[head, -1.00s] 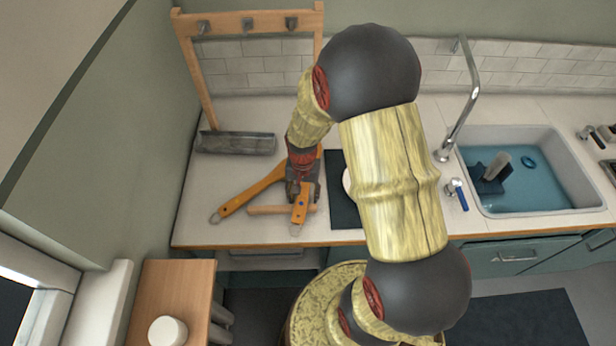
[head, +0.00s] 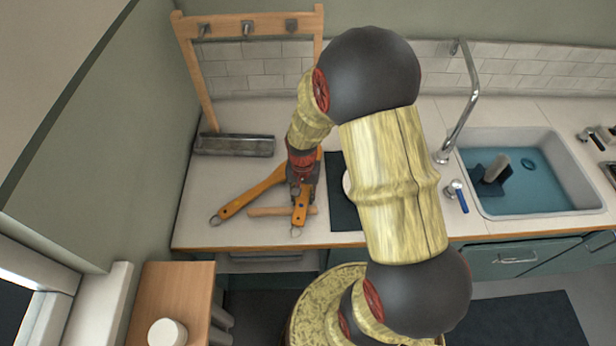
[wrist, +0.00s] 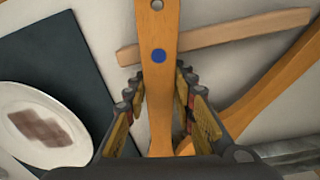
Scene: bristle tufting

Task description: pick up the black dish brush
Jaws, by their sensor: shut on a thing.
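An orange wooden handle with a blue dot (head: 301,206) lies pointing to the counter's front edge, with a hanging ring at its end. It runs up the middle of the wrist view (wrist: 158,30). My gripper (head: 302,188) is over it, with its fingers on both sides of the handle in the wrist view (wrist: 160,88), shut on it. The head of this tool is hidden under my gripper, so I cannot see black bristles. A second orange handle (head: 238,202) with a ring slants to the lower left; it also shows at the right of the wrist view (wrist: 275,90).
A pale wooden stick (head: 265,211) lies crosswise by the held handle. A dark mat (head: 341,212) with a white plate (wrist: 40,95) is close on the right. A grey trough (head: 235,145) and hook rack (head: 184,70) stand behind. The water-filled sink (head: 540,205) is far right.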

